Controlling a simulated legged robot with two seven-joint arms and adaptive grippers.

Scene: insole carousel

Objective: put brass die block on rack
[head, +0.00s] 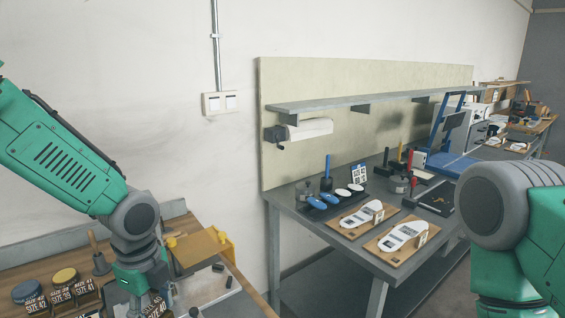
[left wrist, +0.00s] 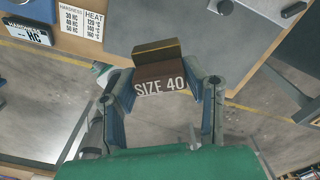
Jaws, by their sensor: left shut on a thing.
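My left gripper (left wrist: 168,92) is shut on a dark brown block (left wrist: 160,71) with a tan upper edge and white SIZE 40 lettering, in the left wrist view. The block sits between the two fingertips, with floor visible around it. In the head view my left gripper (head: 150,292) points down at the bottom, partly cut off. I cannot tell whether either is the brass die block. No rack is clearly identifiable. My right gripper is out of view; only its arm shows at right.
A grey table (head: 290,208) holds white insoles on wooden boards (head: 362,218) and several tools. A shelf (head: 350,100) runs above it. A gap separates bench and table.

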